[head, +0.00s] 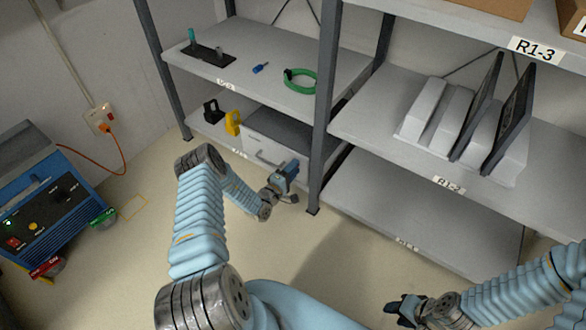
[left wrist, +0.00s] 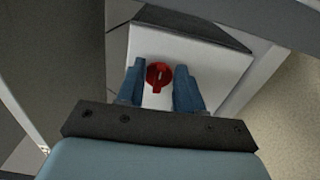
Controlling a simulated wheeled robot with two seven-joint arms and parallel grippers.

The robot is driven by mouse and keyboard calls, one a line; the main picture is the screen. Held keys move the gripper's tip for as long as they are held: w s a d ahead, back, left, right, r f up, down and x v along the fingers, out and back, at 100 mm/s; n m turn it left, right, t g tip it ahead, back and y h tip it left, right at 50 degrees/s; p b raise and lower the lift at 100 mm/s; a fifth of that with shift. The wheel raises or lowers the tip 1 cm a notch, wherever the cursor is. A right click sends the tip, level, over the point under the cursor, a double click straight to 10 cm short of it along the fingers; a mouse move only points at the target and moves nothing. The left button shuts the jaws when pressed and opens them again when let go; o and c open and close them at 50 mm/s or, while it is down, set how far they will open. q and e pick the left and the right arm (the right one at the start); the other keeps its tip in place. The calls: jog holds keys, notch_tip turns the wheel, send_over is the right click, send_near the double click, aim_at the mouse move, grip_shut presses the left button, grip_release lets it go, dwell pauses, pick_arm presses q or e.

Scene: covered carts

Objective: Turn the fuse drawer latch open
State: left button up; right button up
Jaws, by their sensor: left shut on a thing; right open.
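The fuse drawer (head: 262,147) is a pale box with a dark top and a grey handle on the lower shelf at the centre. In the left wrist view its white front (left wrist: 215,70) carries a round red latch (left wrist: 158,74) with a narrow grip bar. My left gripper (head: 289,173) is at the right part of the drawer front. In the left wrist view its blue fingers (left wrist: 159,88) stand on both sides of the latch, shut on it. In the head view the latch is hidden by the gripper. My right gripper (head: 398,307) is open and empty, low over the floor.
A black padlock-like item (head: 211,111) and a yellow one (head: 233,122) stand left of the drawer. A dark shelf post (head: 322,130) rises close to its right. A blue machine (head: 55,205) stands at far left.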

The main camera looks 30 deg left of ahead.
dwell(0.3)
pick_arm(q)
jog(key=o, duration=1)
jog(key=s, duration=0.9)
jog(key=s+a+p, duration=0.1)
jog(key=s, duration=0.3)
jog(key=shift+s, duration=0.35)
